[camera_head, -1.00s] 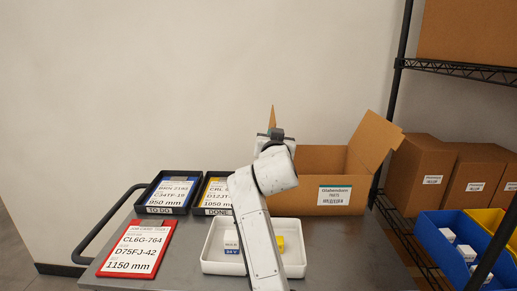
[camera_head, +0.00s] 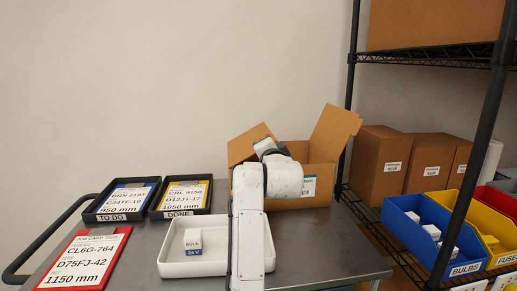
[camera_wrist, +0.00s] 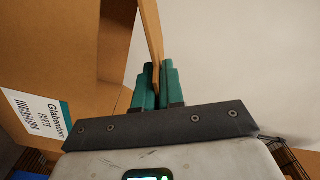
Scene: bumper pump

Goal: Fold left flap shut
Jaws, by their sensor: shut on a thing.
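The open cardboard box (camera_head: 322,186) stands at the back right of the grey table, partly behind my arm. Its left flap (camera_head: 250,143) sticks up at a slant on the left side, and its right flap (camera_head: 335,132) stands up and leans outward. In the wrist view the flap (camera_wrist: 151,35) shows nearly edge-on between the teal fingers of my gripper (camera_wrist: 155,88), which are shut on it. The box's labelled side (camera_wrist: 40,112) lies to the left there. In the head view my arm hides the fingertips.
Black trays (camera_head: 122,199) and a red job card (camera_head: 84,260) lie left. A rack with boxes (camera_head: 380,160) and a blue bin (camera_head: 425,238) stands right, close to the cardboard box.

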